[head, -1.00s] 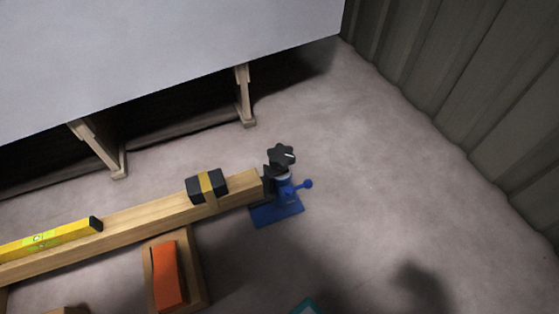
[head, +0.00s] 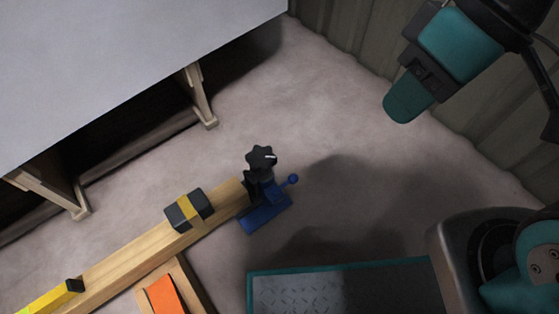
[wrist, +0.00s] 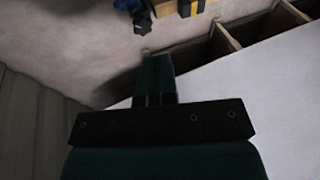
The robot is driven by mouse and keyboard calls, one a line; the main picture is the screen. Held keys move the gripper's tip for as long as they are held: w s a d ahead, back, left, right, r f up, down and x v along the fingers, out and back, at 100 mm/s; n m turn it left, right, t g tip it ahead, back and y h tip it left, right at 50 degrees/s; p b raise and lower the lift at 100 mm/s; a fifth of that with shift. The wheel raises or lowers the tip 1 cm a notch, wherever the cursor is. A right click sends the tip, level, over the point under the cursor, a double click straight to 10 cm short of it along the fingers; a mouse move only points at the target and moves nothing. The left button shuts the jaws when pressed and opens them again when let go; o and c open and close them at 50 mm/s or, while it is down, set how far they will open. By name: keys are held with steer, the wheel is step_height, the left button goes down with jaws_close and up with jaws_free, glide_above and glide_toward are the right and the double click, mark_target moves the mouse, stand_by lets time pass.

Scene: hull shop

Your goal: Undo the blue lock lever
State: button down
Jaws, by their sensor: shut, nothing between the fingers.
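The blue lock lever (head: 291,180) is a short arm with a ball end. It sticks out to the right of a clamp with a blue base (head: 265,215) and a black star knob (head: 262,158). The clamp stands on the floor at the end of a wooden beam (head: 150,243). My gripper (head: 405,100) is shut and empty in the upper right, well apart from the lever. In the wrist view my gripper (wrist: 156,62) points towards the knob (wrist: 144,24) at the top edge. Part of the blue clamp (wrist: 124,4) shows there; I cannot make out the lever.
A black and yellow block (head: 188,209) sits on the beam, with a yellow level (head: 45,300) farther left. An orange piece (head: 165,296) lies in a wooden frame below. A large pale panel (head: 110,60) fills the upper left. A corrugated wall (head: 365,35) stands behind my gripper.

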steer(key=w+a+f+n+g+b, duration=0.1)
steer(key=w+a+f+n+b, duration=0.2)
steer(key=w+f, duration=0.65)
steer(key=w+a+f+n+g+b, duration=0.2)
steer(key=w+f+n+b, duration=0.3)
steer(key=w, duration=0.8)
steer(key=w+f+n+g+b, duration=0.1)
steer(key=w+f, duration=0.3)
steer(key=f, duration=1)
steer(key=w+d+f+n+g+b, duration=0.1)
steer(key=w+f+n+b, duration=0.1)
steer(key=f, duration=1.1)
steer(key=shift+w+f+n+b, duration=0.4)
steer(key=shift+w+n, duration=0.2)
steer(key=shift+w, duration=0.45)
